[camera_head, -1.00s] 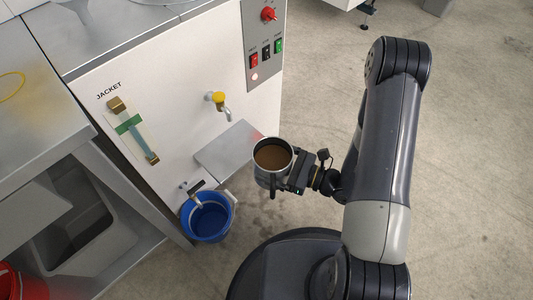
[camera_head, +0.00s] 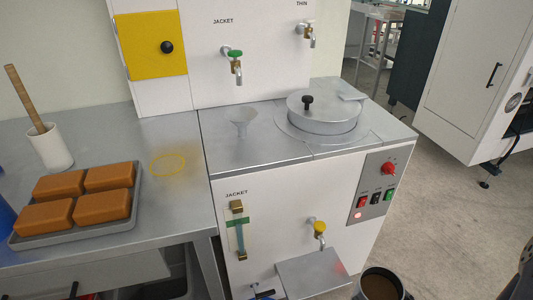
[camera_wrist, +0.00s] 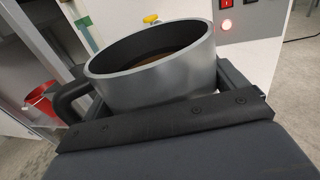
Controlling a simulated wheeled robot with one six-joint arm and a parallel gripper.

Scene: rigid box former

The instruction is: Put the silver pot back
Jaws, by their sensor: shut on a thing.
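The silver pot (camera_wrist: 165,82) fills the middle of the wrist view, upright, with a dark handle on its left and brown liquid inside. My gripper (camera_wrist: 160,122) is shut on it, with a jaw on either side of its wall. In the head view the pot (camera_head: 402,290) shows only in part at the bottom edge, right of the small metal shelf (camera_head: 312,272) under the yellow-handled tap (camera_head: 319,229). The pot is apart from the shelf in the picture.
The white machine has a steel top (camera_head: 237,148) with a round lid (camera_head: 324,114) and a funnel. Left is a steel table (camera_head: 180,130) with a tray of several brown blocks, a white cup and a yellow ring. Open floor (camera_head: 455,210) lies right of the machine.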

